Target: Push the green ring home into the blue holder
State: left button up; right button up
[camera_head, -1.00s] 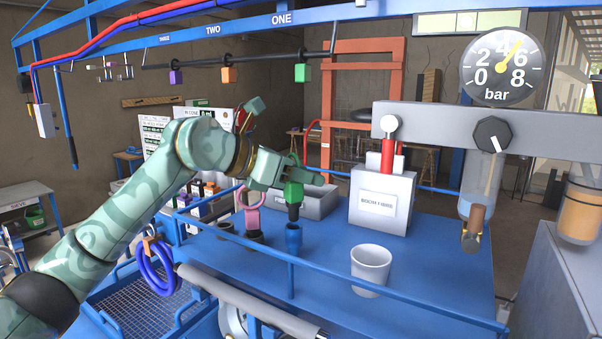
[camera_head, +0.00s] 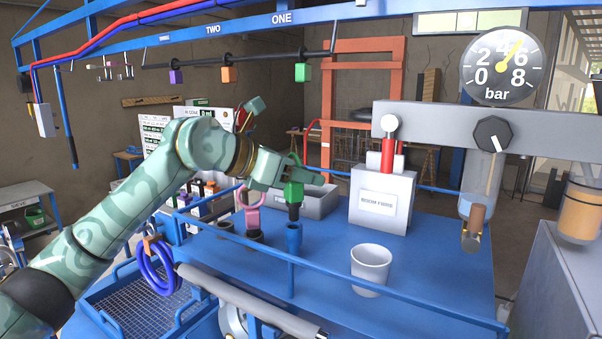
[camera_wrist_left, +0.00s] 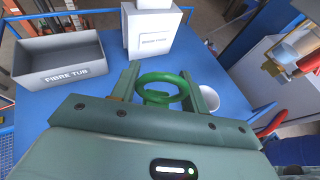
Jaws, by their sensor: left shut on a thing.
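My left gripper (camera_head: 298,174) is shut on the green ring (camera_head: 292,190), which has a dark lower stem. It holds the ring upright over the blue holder (camera_head: 293,238), a small blue cup on the blue table. The stem's lower end is at the holder's mouth; I cannot tell whether it has entered. In the left wrist view the green ring (camera_wrist_left: 160,89) shows as a loop between the two fingers (camera_wrist_left: 165,76). The holder is hidden there. My right gripper is in neither view.
A pink ring (camera_head: 252,216) stands in a dark holder to the left. A white cup (camera_head: 371,268) stands right of the blue holder. Behind are a grey fibre tub (camera_wrist_left: 62,62) and a white box (camera_head: 382,200). A blue rail (camera_head: 340,278) runs along the near edge.

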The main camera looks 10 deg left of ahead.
aim_at(301, 195)
pick_arm(q)
jog(key=shift+f+b, duration=1.55)
jog(key=shift+f, duration=0.6)
jog(key=o, duration=1.1)
jog(key=b+v, duration=0.3)
jog(key=v, duration=1.3)
jog(key=shift+a+r, duration=0.1)
jog(key=shift+a, duration=0.1)
